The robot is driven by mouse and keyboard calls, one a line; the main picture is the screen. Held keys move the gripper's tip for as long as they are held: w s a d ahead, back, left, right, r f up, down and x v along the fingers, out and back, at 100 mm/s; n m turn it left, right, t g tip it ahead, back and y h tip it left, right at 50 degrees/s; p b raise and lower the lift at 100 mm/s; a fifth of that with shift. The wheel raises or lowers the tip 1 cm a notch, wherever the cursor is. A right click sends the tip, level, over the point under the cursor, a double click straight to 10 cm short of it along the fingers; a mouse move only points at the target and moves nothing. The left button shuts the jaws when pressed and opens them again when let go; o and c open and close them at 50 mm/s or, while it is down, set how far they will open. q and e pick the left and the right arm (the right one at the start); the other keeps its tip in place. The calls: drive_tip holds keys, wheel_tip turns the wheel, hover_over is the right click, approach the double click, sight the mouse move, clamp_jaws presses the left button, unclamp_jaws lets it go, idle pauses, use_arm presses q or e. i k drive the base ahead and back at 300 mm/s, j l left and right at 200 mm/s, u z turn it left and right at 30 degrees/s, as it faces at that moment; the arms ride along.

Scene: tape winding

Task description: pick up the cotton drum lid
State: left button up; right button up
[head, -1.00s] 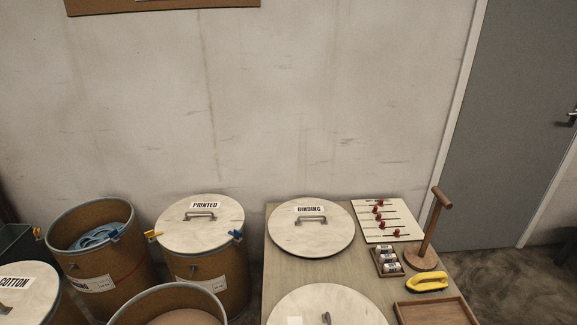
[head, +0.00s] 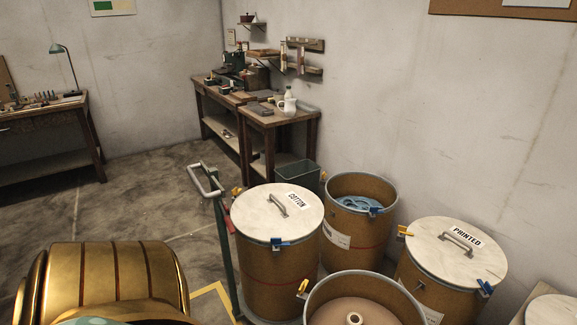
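The cotton drum lid (head: 262,216) is a round pale disc with a grey bar handle (head: 278,205) and a COTTON label. It lies flat on top of a brown drum (head: 275,280) near the middle of the head view. A blue clip (head: 280,243) and yellow clips show at its rim. Neither of my grippers is in view. A gold and teal part of my own body fills the lower left corner, apart from the drum.
An open drum holding blue material (head: 358,203) stands behind right. The PRINTED drum lid (head: 455,251) is further right. Another open drum (head: 362,293) is in front. A green trolley post with handle (head: 206,180) stands left of the cotton drum. Workbenches line the back; floor at left is clear.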

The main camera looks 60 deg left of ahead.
sight(290, 212)
drive_tip(key=u, duration=1.9)
drive_tip(key=z, duration=0.65)
drive_tip(key=i+j+z, duration=0.15)
drive_tip(key=j+z, duration=0.15)
drive_tip(key=z, duration=0.15)
drive_tip(key=j+z, duration=0.45)
drive_tip(key=i+j+z, duration=0.1)
drive_tip(key=j+z, duration=0.2)
drive_tip(key=z, duration=0.15)
